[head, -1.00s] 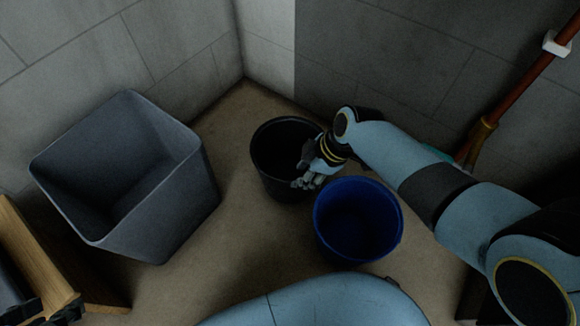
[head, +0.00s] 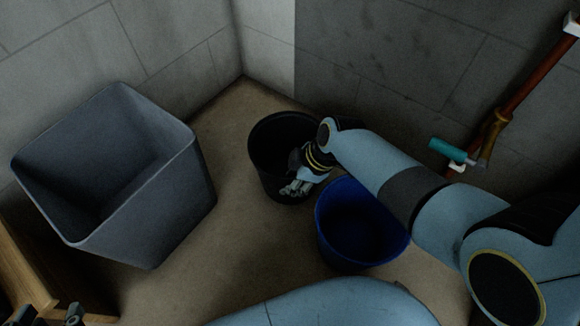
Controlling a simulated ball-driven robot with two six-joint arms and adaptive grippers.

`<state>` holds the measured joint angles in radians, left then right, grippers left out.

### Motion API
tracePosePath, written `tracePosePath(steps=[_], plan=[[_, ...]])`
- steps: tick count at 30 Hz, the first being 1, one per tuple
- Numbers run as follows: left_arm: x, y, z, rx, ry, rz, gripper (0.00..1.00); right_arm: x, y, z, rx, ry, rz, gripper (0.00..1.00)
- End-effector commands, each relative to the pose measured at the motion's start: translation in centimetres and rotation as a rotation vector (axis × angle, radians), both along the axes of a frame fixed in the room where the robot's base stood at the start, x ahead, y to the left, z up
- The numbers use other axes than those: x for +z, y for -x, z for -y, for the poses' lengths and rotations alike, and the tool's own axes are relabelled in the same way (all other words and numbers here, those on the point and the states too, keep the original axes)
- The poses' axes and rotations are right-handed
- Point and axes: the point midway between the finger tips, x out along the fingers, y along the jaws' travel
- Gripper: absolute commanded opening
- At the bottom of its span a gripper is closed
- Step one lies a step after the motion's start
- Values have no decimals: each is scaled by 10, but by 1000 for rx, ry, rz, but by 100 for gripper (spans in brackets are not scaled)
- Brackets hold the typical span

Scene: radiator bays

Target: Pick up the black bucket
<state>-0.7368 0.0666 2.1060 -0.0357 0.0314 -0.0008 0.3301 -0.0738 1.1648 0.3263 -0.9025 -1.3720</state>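The black bucket (head: 266,135) stands upright on the floor near the wall corner, in the middle of the head view. My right gripper (head: 296,188) is at the bucket's near right side, with its grey fingers overlapping the rim and covering part of it. Whether the fingers are closed on the rim or only beside it cannot be told. My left gripper (head: 48,316) shows only in part at the bottom left edge, with its dark fingertips apart and nothing seen between them. It is far from the bucket.
A blue bucket (head: 340,240) stands close to the black bucket, under my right arm. A large grey bin (head: 165,215) stands at the left, with a wooden piece (head: 22,265) below it. A copper pipe with a teal valve handle (head: 447,150) runs along the right wall. Floor between bin and buckets is clear.

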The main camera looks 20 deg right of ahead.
Motion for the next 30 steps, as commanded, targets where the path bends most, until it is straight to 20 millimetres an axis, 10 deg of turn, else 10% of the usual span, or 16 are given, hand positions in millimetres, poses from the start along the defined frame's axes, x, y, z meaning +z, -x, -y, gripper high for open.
tracePosePath(steps=[18, 30], plan=[[93, -73, 11, -53, 3, 490, 40, -25, -6, -8, 0, 1, -1, 34], [104, -78, 12, -58, 2, 532, 40, -25, -7, -9, 0, 0, 1, 30]])
